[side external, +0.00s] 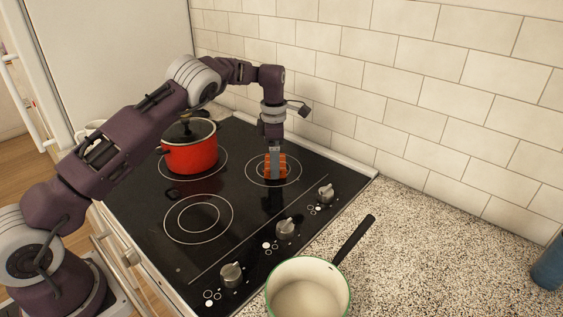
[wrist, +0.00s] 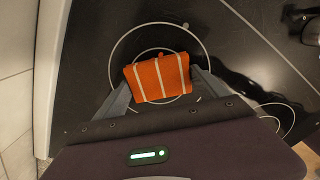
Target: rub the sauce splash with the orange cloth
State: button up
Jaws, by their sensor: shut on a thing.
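The orange cloth (wrist: 158,78), folded into a pad with white stripes, is between the fingers of my gripper (side external: 274,170). My gripper is shut on it and points down over the back right burner ring. The cloth also shows low at the fingertips in the side view (side external: 282,166). It appears at or just above the black cooktop; I cannot tell whether it touches. A small red-orange spot (wrist: 160,53) shows at the cloth's far edge in the wrist view, possibly part of the sauce splash. The rest of any splash is hidden.
A red pot (side external: 190,153) with a dark lid stands on the cooktop (side external: 160,215) left of my gripper. Several knobs (side external: 285,228) line the cooktop's right side. A cream saucepan (side external: 308,268) sits in front. A tiled wall (side external: 430,95) rises behind.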

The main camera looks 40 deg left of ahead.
aim_at(287, 176)
jog(key=shift+a, duration=1.25)
jog(key=shift+d, duration=3.7)
jog(key=shift+s+a, duration=0.2)
jog(key=shift+a, duration=3.5)
jog(key=shift+d, duration=3.7)
notch_tip(287, 176, up, 8)
jog(key=shift+r, duration=0.1)
